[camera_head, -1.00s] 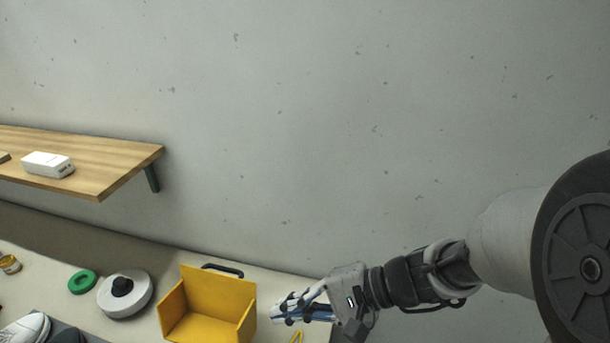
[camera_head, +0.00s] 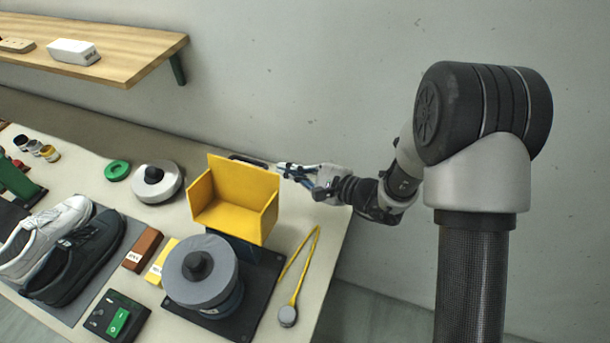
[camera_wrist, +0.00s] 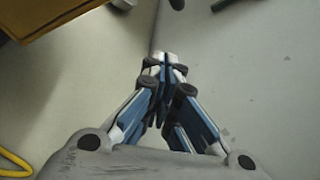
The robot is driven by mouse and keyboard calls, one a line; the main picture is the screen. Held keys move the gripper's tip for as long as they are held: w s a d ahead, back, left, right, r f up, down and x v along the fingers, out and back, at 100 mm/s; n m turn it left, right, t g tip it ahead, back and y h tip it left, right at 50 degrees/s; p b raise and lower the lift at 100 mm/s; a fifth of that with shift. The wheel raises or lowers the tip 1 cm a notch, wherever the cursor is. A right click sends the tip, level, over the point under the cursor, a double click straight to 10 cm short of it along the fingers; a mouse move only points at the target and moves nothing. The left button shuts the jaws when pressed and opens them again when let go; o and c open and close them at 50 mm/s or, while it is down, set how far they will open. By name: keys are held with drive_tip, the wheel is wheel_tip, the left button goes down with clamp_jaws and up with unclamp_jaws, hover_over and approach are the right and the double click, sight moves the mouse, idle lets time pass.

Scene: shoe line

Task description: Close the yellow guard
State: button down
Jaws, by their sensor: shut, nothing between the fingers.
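The yellow guard (camera_head: 232,200) stands tilted up behind the grey polishing wheel (camera_head: 200,270), its open side facing the front, so the wheel is uncovered. A dark handle (camera_head: 248,160) shows behind the guard's back panel. My gripper (camera_head: 281,168) is shut and empty, just right of the guard's upper back, near the handle. In the wrist view my gripper (camera_wrist: 166,62) has its fingers together, and the guard's yellow edge (camera_wrist: 50,12) fills the upper left corner. I cannot tell whether the fingertips touch the handle.
A yellow cord with a round grey end (camera_head: 287,315) lies right of the machine's black base (camera_head: 262,285). Shoes (camera_head: 75,258) lie on a mat at the left. A green ring (camera_head: 117,170) and a white disc (camera_head: 157,183) lie left of the guard. A wooden shelf (camera_head: 125,55) juts from the wall.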

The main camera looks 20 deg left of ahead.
drive_tip(key=s+a+r, duration=0.2)
drive_tip(key=a, duration=0.1)
drive_tip(key=shift+r, duration=0.15)
drive_tip(key=shift+w, duration=0.1)
idle(0.4)
